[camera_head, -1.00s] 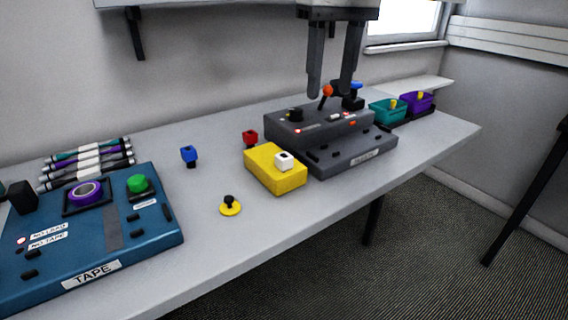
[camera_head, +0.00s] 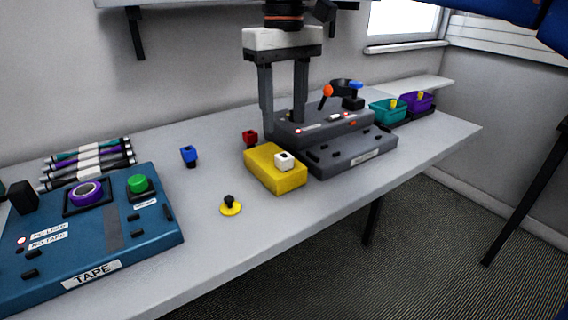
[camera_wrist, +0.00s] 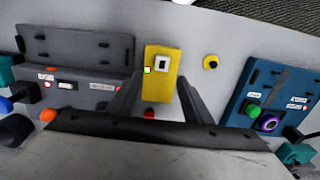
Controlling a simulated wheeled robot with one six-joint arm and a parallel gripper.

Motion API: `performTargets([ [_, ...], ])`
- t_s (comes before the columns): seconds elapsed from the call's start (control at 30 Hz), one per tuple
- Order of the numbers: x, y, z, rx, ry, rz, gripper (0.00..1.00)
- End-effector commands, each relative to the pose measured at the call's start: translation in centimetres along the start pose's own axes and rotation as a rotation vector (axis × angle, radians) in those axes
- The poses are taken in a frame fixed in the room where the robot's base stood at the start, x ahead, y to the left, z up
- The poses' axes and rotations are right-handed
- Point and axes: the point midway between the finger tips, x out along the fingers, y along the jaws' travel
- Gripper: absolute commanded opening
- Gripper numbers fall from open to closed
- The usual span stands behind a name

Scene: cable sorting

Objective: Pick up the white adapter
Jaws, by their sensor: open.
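The white adapter (camera_head: 284,160) sits on top of the yellow block (camera_head: 262,176), towards its right side in the head view. In the wrist view the adapter (camera_wrist: 162,63) shows a dark square opening and lies near the far end of the yellow block (camera_wrist: 158,85). My gripper (camera_head: 284,128) is open and empty, pointing down, above and behind the yellow block. In the wrist view the fingers (camera_wrist: 160,84) stand on either side of the block's near part, with the adapter just beyond their tips. Nothing hides the adapter.
A grey stepped device (camera_head: 350,152) stands close right of the block. A red adapter (camera_head: 250,138) is behind it, a blue one (camera_head: 189,155) to the left. A yellow-black piece (camera_head: 230,206) lies in front. The blue tape machine (camera_head: 110,225) is far left.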

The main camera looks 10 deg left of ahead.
Motion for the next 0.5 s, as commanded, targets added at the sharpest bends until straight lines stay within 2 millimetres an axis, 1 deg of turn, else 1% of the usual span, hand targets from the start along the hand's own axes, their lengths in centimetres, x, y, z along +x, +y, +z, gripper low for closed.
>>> performTargets([
  [0.03,0.8,0.0,0.1,0.000,-0.002,0.000,0.45],
  [0.1,1.7,0.0,0.1,0.000,-0.002,0.000,0.45],
  [0.2,2.5,0.0,0.1,0.000,0.000,0.000,0.45],
  [0.37,3.2,-0.1,0.1,0.000,0.000,0.000,0.45],
  [0.5,4.8,-0.3,0.5,0.000,-0.001,0.000,0.45],
])
